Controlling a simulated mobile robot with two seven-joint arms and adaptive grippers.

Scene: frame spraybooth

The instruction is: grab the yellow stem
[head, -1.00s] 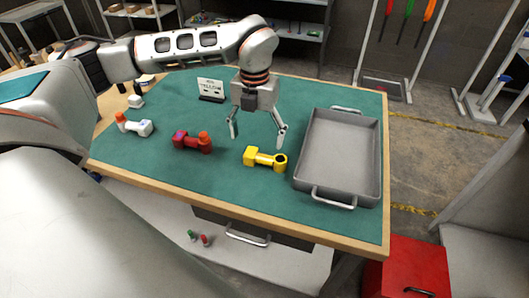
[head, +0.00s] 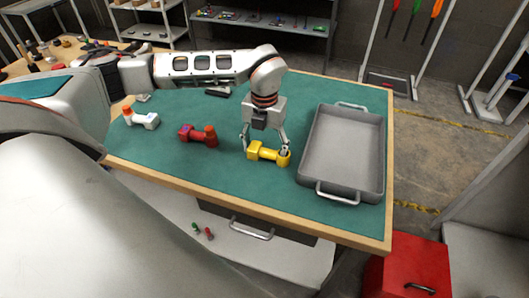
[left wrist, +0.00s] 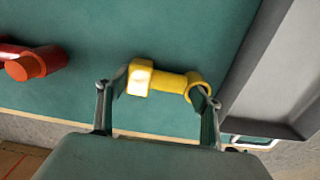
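The yellow stem (head: 267,154) lies on the green table mat, left of the grey tray. It has a square block at its left end and a hollow round ring at its right end. My left gripper (head: 265,145) is open above it, with one finger near each end. In the left wrist view the yellow stem (left wrist: 165,80) lies across the gap between the left gripper's fingers (left wrist: 160,98). I cannot tell whether the fingers touch it. My right gripper is not in view.
The grey tray (head: 313,172) with handles stands to the right. A red stem (head: 198,136) and a white stem with an orange end (head: 142,119) lie to the left. The mat in front of the yellow stem is clear. A red cabinet (head: 408,265) stands below the table at right.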

